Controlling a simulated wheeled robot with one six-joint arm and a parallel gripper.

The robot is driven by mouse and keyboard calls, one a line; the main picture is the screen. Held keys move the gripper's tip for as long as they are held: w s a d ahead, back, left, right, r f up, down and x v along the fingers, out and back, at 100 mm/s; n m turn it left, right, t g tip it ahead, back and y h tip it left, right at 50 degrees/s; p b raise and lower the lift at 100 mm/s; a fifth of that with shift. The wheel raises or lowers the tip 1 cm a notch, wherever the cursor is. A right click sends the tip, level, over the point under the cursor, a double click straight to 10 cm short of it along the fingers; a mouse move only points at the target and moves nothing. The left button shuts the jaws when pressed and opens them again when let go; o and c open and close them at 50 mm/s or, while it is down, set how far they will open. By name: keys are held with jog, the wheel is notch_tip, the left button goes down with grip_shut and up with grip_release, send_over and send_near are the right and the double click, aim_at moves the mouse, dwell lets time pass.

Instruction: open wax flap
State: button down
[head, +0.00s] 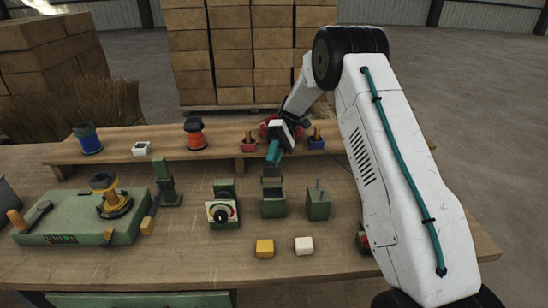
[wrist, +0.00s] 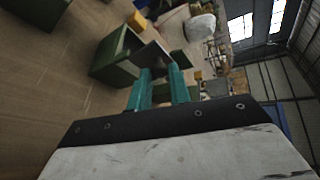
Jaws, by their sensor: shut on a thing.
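The wax box (head: 273,207) is a small green box in the middle of the bench, with a dark top opening. Its flap (head: 271,171) stands raised at the back edge of the box. My gripper (head: 273,157) reaches down from behind, with its teal fingertips at the flap's upper edge. In the wrist view the teal fingers (wrist: 163,76) are shut on the flap, beside the green box (wrist: 118,62). The fingers hide part of the flap, so its exact angle is hard to tell.
A green box with a dial (head: 222,212) stands left of the wax box, and another green box (head: 318,205) stands right. Yellow (head: 265,248) and white (head: 304,245) blocks lie in front. A raised shelf (head: 105,153) with spools runs behind. The bench front is mostly clear.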

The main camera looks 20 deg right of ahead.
jog(key=c, duration=1.3)
grip_release()
jog(key=s+r, duration=0.2)
jog(key=s, duration=0.6)
jog(key=s+r, duration=0.3)
jog(key=s, duration=0.5)
jog(key=shift+a, duration=0.3)
